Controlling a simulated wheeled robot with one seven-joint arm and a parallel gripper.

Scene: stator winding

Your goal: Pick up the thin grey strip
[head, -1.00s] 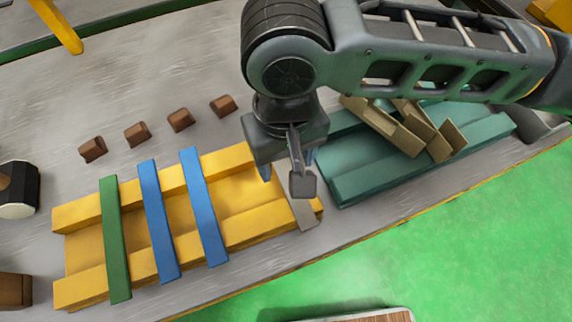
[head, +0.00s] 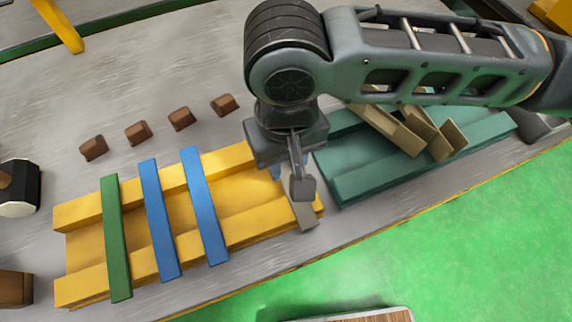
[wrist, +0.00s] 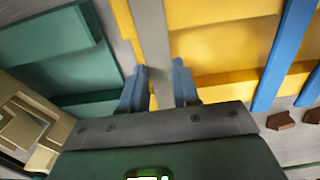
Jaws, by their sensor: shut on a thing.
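The thin grey strip (head: 305,217) lies across the right end of the yellow tray (head: 240,232) in the head view, largely hidden under my gripper. In the wrist view the grey strip (wrist: 151,40) runs between the two blue fingertips of my gripper (wrist: 159,85). My gripper (head: 290,172) is above the tray's right end, shut on the strip. In the head view the fingertips are mostly hidden by the wrist parts. I cannot tell whether the strip is lifted off the tray.
Two blue strips (head: 203,207) and a green strip (head: 116,240) lie across the yellow tray. A teal tray (head: 365,182) with tan angled pieces (head: 437,140) is to the right. Several brown blocks (head: 180,119) sit behind. A black-and-white mallet head (head: 18,188) is at far left.

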